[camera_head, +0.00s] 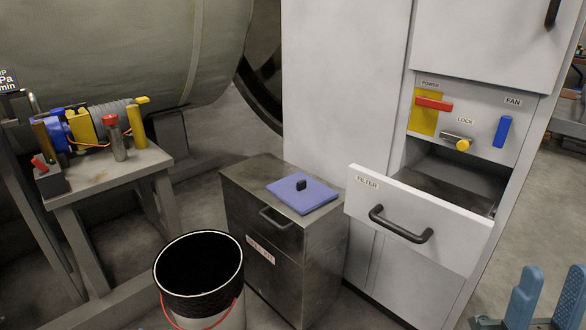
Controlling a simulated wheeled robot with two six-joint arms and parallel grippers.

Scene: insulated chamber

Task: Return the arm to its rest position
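My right gripper (553,280) shows at the bottom right corner, with two blue fingers pointing up. The fingers are apart and I see nothing between them. It appears below and to the right of the drawer marked FILTER (420,225), clear of its black handle (400,226). The rest of the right arm is outside the frame. My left gripper is not in view.
The FILTER drawer stands pulled out from the white cabinet (345,80). Above it are a red POWER handle (434,104), a yellow-tipped LOCK (462,144) and a blue FAN handle (502,131). A metal box (262,205), a bucket (200,295) and a pump table (100,178) stand left.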

